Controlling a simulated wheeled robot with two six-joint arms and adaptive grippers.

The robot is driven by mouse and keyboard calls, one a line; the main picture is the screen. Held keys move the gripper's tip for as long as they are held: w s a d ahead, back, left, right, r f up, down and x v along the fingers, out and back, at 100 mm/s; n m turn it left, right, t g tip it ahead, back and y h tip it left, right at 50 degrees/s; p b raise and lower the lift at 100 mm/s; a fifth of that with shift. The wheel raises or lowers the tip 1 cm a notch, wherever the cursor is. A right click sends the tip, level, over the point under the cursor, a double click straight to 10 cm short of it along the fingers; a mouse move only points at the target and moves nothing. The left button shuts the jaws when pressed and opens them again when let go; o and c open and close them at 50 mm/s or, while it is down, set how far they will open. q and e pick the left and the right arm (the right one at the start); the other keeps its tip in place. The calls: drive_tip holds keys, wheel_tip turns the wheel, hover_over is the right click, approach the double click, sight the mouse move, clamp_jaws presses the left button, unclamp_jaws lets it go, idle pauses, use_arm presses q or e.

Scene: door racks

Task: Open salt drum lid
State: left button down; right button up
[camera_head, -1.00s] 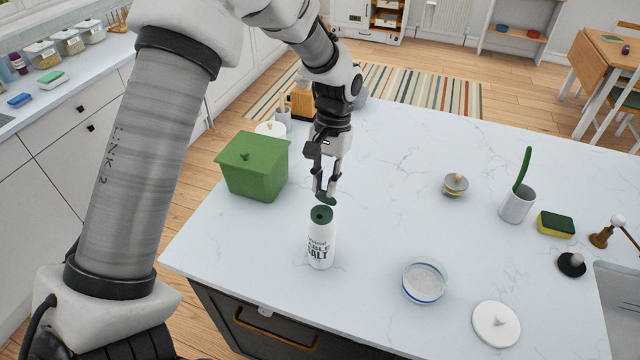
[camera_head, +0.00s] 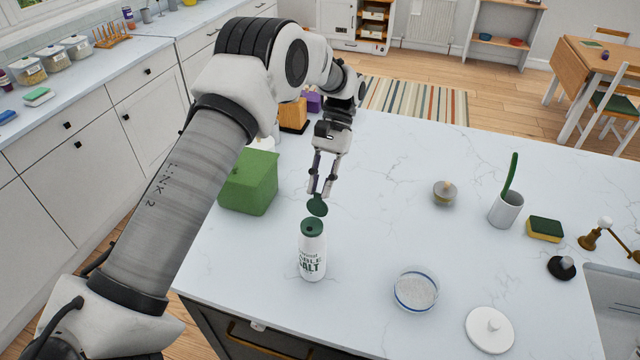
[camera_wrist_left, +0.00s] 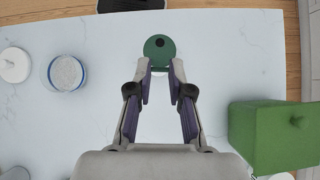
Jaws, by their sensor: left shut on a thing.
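The salt drum (camera_head: 312,262) is a white bottle with dark lettering, upright on the white island top. Its green top (camera_head: 312,228) has a dark hole showing. A green disc-shaped lid (camera_head: 317,205) stands tilted up just above and behind that top; I cannot tell whether it still joins the drum. My left gripper (camera_head: 320,194) points down from behind, shut on the lid's upper edge. In the left wrist view, the drum's round green top (camera_wrist_left: 160,48) lies just beyond my left fingertips (camera_wrist_left: 160,70); the lid is hard to make out there. My right gripper is not in view.
A green lidded box (camera_head: 248,184) stands left of the drum. A glass bowl of white grains (camera_head: 416,290) and a white round lid (camera_head: 489,330) lie to the right. A small lidded pot (camera_head: 444,192), a white cup (camera_head: 506,210) and a sponge (camera_head: 545,229) stand farther right.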

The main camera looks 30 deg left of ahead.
use_arm(q)
drive_tip(key=shift+f, duration=0.15)
drive_tip(key=c, duration=1)
unclamp_jaws()
drive_tip(key=shift+c, duration=0.2)
drive_tip(key=shift+w, duration=0.15)
drive_tip(key=shift+a, duration=0.1)
drive_tip(key=v, duration=0.7)
drive_tip(key=shift+w, duration=0.15)
